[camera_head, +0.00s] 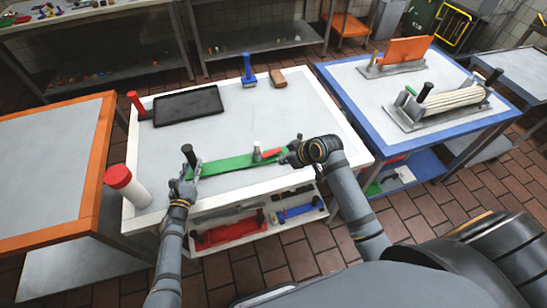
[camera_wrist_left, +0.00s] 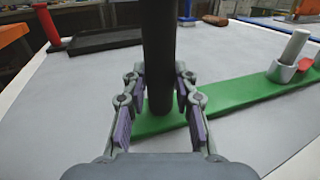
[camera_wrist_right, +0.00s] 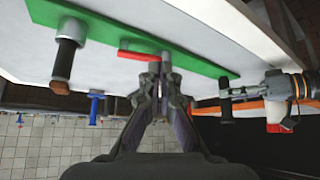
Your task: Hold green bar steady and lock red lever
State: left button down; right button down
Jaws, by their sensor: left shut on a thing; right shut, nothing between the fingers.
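The green bar (camera_head: 225,164) lies flat along the front of the white table, with a black upright handle (camera_head: 188,154) at its left end. My left gripper (camera_head: 186,177) is shut around this handle, which stands between its fingers in the left wrist view (camera_wrist_left: 158,105). The red lever (camera_head: 271,153) lies low on the right part of the bar, beside a pale post (camera_head: 257,151). My right gripper (camera_head: 291,155) is shut and empty at the right end of the lever. In the right wrist view its closed tips are close beside the red lever (camera_wrist_right: 137,56); contact cannot be told.
A black tray (camera_head: 188,105), a blue-handled tool (camera_head: 248,70) and a brown block (camera_head: 278,78) sit at the back. A red-topped white cylinder (camera_head: 125,185) stands at the front left corner. A blue-edged table (camera_head: 345,75) is to the right. The table's middle is clear.

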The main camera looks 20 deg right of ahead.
aim_at(271, 154)
jog(key=s+d+r+n+g+y, duration=0.2)
jog(key=d+n, duration=0.2)
jog(key=n, duration=0.9)
jog(key=x, duration=0.8)
jog(key=shift+w+a+f, duration=0.15)
jog(key=shift+w+a, duration=0.05)
jog(key=shift+a, duration=0.2)
jog(key=w, duration=0.2)
jog(key=w+a, duration=0.1)
jog(key=shift+w+f, duration=0.2)
jog(key=shift+f, duration=0.2)
jog(key=shift+w, duration=0.5)
jog(key=shift+t, duration=0.3)
